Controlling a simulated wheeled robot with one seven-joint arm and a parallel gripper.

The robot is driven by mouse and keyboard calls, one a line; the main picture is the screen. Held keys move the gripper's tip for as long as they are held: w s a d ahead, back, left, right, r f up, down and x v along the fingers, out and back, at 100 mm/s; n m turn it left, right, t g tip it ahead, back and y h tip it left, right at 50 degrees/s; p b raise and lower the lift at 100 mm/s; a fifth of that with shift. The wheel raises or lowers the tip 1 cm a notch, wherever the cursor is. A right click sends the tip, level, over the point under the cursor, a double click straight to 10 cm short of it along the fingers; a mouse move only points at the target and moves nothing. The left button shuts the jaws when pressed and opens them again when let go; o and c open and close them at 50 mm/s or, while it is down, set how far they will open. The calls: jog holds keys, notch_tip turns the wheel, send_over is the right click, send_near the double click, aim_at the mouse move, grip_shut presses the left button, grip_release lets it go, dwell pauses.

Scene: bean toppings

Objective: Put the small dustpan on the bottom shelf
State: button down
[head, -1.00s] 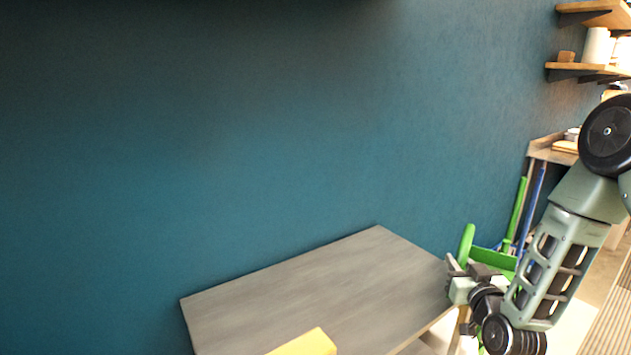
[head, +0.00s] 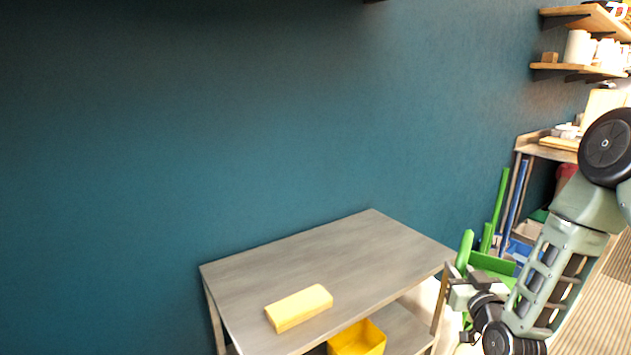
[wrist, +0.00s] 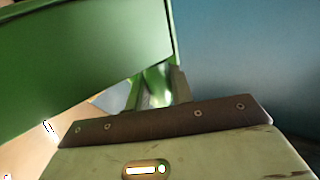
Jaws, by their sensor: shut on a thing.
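The small dustpan (head: 490,262) is green, and my gripper (head: 468,280) is shut on it at the right of the head view. In the wrist view the dustpan (wrist: 80,65) fills the upper left, just beyond the jaws (wrist: 155,90). The grey table (head: 350,252) stands left of my gripper. Its bottom shelf (head: 405,328) shows below the tabletop, partly hidden by the tabletop and a yellow bin. The dustpan is beside the table's right end, about tabletop height, apart from the shelf.
A yellow block (head: 299,308) lies on the tabletop. A yellow bin (head: 358,338) sits on the bottom shelf. A table leg (head: 440,305) stands close to my gripper. Green and blue poles (head: 516,205) and another shelf unit (head: 545,148) stand behind at right.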

jog(key=s+f, duration=1.5)
jog(key=shift+s, duration=0.2)
jog(key=shift+f, duration=0.15)
jog(key=shift+a, duration=0.1)
dwell(0.3)
dwell(0.6)
dwell(0.3)
